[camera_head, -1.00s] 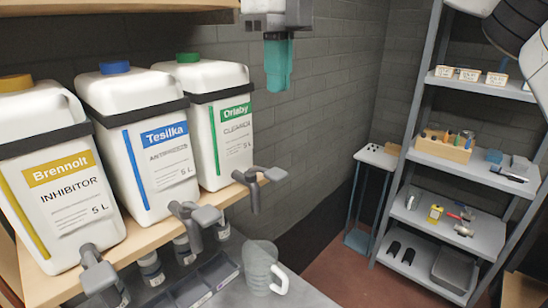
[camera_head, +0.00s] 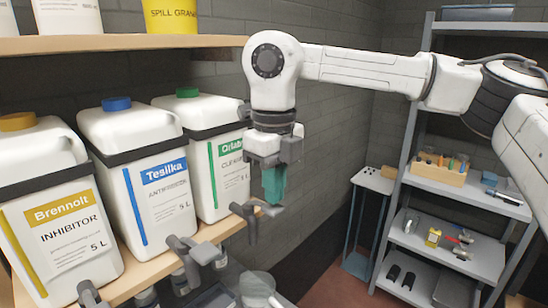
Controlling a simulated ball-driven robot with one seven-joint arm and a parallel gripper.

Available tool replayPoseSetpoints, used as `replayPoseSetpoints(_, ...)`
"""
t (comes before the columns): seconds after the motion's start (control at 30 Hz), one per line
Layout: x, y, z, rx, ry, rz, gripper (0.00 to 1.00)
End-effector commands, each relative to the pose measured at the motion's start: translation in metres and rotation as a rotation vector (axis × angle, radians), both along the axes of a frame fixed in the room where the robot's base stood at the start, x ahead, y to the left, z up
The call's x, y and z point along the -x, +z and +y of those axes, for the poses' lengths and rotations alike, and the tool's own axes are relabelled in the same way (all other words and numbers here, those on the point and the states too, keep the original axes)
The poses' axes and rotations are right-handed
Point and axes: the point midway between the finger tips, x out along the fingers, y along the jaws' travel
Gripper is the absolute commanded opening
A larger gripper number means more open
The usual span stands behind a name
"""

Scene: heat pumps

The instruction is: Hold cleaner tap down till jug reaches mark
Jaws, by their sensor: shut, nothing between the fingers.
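The cleaner container (camera_head: 222,170) is white with a green cap and green label, the rightmost of three on the wooden shelf. Its grey tap (camera_head: 247,215) sticks out at the front, with a flat lever (camera_head: 269,209) pointing right. My gripper (camera_head: 273,200) has teal fingers, shut and empty, pointing down just over this lever. I cannot tell whether the fingertips touch it.
The antioxidant-like blue-label container (camera_head: 160,195) and the yellow-label inhibitor container (camera_head: 60,225) stand to the left, each with a tap. An upper shelf (camera_head: 120,43) holds a yellow tub (camera_head: 170,14). A grey rack (camera_head: 470,255) and a small stand (camera_head: 374,180) are at right.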

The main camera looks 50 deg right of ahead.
Motion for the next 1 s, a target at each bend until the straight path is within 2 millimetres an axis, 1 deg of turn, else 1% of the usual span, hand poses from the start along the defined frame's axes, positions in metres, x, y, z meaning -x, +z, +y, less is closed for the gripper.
replayPoseSetpoints(0.2, 0.000, -0.010, 0.000, -0.001, 0.001, -0.001, 0.00)
replayPoseSetpoints(0.57, 0.000, -0.012, 0.000, 0.000, 0.001, -0.006, 0.00)
replayPoseSetpoints(0.8, 0.005, -0.025, -0.001, 0.000, 0.000, -0.093, 0.00)
replayPoseSetpoints(1.0, 0.010, -0.032, -0.001, 0.002, 0.000, -0.187, 0.00)
